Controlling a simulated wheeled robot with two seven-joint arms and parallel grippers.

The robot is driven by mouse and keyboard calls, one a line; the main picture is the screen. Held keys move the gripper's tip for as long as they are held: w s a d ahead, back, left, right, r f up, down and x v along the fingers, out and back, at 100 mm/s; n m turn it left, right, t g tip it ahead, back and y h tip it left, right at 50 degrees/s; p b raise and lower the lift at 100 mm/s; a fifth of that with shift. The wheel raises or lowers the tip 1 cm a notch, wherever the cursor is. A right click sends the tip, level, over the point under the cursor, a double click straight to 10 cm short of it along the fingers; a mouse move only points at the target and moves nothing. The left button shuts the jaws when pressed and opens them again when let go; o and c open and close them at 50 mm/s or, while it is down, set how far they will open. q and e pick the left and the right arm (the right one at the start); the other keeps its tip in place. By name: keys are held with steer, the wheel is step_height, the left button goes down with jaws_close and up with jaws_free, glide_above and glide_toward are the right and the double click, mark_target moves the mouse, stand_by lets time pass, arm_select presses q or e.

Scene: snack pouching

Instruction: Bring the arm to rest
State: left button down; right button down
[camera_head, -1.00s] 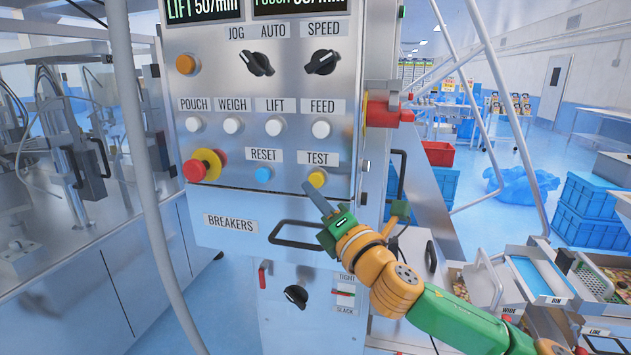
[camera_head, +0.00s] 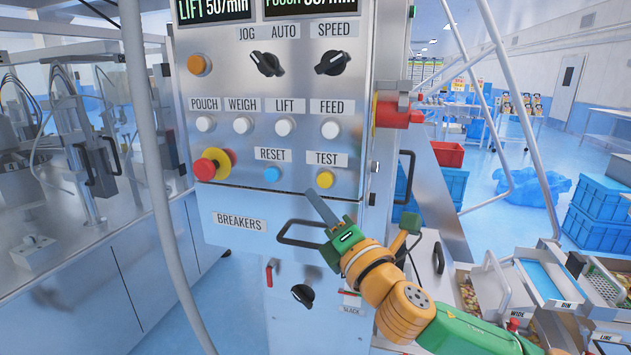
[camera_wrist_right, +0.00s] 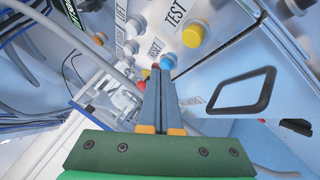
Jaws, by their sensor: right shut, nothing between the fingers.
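My right gripper (camera_head: 315,198) is shut and empty. In the head view it is in front of the steel control panel (camera_head: 240,183), its fingertips below and a little left of the yellow TEST button (camera_head: 325,179). The blue RESET button (camera_head: 272,174) is up and to the left of the fingertips. In the right wrist view the closed fingers (camera_wrist_right: 155,75) point toward the panel, with the TEST button (camera_wrist_right: 192,36) beyond them to the right. I cannot tell whether the tips touch the panel. My left gripper is not in view.
A black handle (camera_head: 300,233) sticks out beside the gripper, above a black knob (camera_head: 303,294). A red emergency stop (camera_head: 206,168) and a grey hose (camera_head: 150,150) are on the left. Labelled trays (camera_head: 545,280) and blue crates (camera_head: 598,230) stand on the right.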

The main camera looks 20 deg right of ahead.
steer(key=s+f+m+g+h, duration=0.1)
steer(key=s+f+m+g, duration=0.3)
steer(key=f, duration=0.5)
steer(key=s+a+f+m+g+h, duration=0.1)
steer(key=s+f+m, duration=0.1)
steer(key=f+m, duration=0.5)
steer(key=s+f+m+g+h, duration=0.1)
steer(key=s+f+m+g, duration=0.15)
steer(key=f, duration=0.75)
steer(key=s+d+f+m+g, duration=0.1)
steer(key=s+f+m+g, duration=0.35)
steer(key=s+f, duration=0.4)
steer(key=s+d+f+m+g, duration=0.1)
steer(key=s+f+m+g, duration=0.4)
steer(key=s, duration=0.6)
step_height(320, 180, down, 16)
steer(key=s+f+m, duration=0.1)
steer(key=s, duration=0.1)
steer(key=s+d+f+g, duration=0.2)
steer(key=s+f, duration=0.8)
steer(key=s, duration=0.3)
steer(key=shift+d+f+h, duration=0.2)
steer(key=shift+f+h, duration=0.1)
steer(key=shift+f, duration=0.1)
